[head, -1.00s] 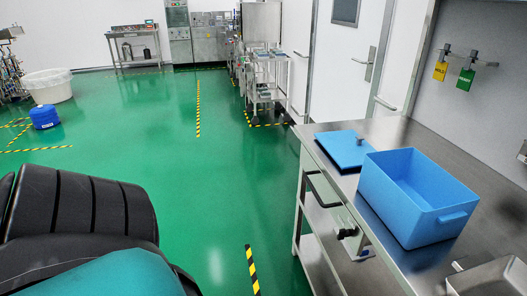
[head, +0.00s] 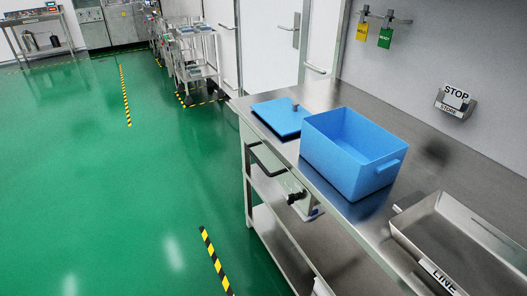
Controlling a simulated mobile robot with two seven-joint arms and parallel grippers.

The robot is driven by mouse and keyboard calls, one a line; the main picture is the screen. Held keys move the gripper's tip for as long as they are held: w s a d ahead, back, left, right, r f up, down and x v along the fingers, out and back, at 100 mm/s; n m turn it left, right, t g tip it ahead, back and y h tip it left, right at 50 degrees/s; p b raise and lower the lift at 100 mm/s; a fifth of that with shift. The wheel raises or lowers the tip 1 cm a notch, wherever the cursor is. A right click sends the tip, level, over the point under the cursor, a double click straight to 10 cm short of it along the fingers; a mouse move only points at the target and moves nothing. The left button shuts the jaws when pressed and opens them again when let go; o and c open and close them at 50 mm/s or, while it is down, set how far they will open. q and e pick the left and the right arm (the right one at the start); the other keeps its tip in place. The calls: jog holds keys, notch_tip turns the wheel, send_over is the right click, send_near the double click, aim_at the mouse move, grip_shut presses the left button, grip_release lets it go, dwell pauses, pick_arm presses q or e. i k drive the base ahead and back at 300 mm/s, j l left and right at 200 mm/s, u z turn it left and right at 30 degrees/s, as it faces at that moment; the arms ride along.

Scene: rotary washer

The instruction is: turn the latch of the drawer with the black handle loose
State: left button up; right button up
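A pale drawer unit (head: 273,180) hangs under the top of the steel table, at its left side in the head view. A dark bar-shaped handle (head: 266,161) runs along its front. A small black knob-like part (head: 296,197) sticks out near its right end; it is too small to tell how it is turned or whether it is the latch. Neither of my grippers shows in the head view.
On the steel table (head: 372,222) stand an open blue box (head: 345,165), a flat blue lid (head: 279,118) and a steel tray (head: 455,248) labelled LINE. A lower shelf (head: 283,245) lies below. Green floor at left is clear.

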aim_at(292, 199)
jog(key=z, duration=0.35)
jog(key=i+j+z, duration=0.1)
jog(key=j+z, duration=0.3)
jog(key=i+j+z, duration=0.1)
jog(key=j+z, duration=0.6)
jog(key=j, duration=0.55)
jog(key=j+z, duration=0.1)
jog(key=j, duration=1.05)
jog(key=k+j, duration=0.15)
jog(key=j, duration=1)
jog(key=i+z, duration=0.05)
